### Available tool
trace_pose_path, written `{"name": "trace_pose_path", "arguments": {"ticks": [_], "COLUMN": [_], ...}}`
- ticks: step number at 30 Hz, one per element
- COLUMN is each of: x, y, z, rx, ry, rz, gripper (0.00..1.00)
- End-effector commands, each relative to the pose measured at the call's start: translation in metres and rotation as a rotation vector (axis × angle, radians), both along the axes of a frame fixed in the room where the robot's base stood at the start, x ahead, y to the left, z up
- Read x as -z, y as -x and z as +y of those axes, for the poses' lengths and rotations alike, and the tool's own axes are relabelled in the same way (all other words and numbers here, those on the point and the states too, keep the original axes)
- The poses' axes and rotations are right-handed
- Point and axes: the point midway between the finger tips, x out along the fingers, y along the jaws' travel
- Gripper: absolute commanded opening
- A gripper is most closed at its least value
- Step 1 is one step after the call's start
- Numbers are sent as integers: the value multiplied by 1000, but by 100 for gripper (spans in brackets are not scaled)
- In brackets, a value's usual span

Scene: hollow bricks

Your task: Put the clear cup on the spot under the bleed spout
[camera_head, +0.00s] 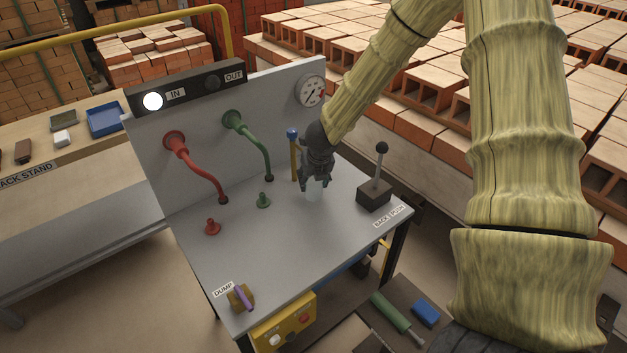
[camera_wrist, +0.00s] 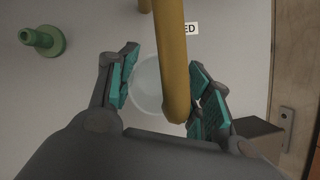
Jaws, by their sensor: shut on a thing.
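My gripper (camera_head: 316,178) is shut on the clear cup (camera_head: 314,194) over the grey bench top, just right of the yellow bleed spout (camera_head: 294,160) with its blue knob. In the wrist view, the cup (camera_wrist: 147,84) is a pale round shape between the teal-padded fingers (camera_wrist: 165,88). The yellow spout (camera_wrist: 174,65) crosses in front of the cup's right side, between the fingers. A white label (camera_wrist: 191,28) ending in "ED" is partly hidden by the spout. The spot under the spout is hidden. I cannot tell whether the cup touches the bench.
A black lever (camera_head: 376,185) stands right of my gripper. A green stub (camera_head: 263,200) and green pipe (camera_head: 255,145) are to the left, with a red pipe (camera_head: 200,172) beyond. The bench's front middle is clear. A gauge (camera_head: 311,90) is on the back panel.

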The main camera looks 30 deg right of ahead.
Motion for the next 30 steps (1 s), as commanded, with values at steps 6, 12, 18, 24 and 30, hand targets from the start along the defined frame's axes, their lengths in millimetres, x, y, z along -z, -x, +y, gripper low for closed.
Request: {"name": "trace_pose_path", "arguments": {"ticks": [6,12,18,24,30], "x": [4,6,6,6,4], "y": [0,0,0,0,0], "z": [0,0,0,0,0], "rx": [0,0,0,0,0], "ry": [0,0,0,0,0], "rz": [-1,-1,-1,-1,-1], "gripper": [26,26,69,71,71]}}
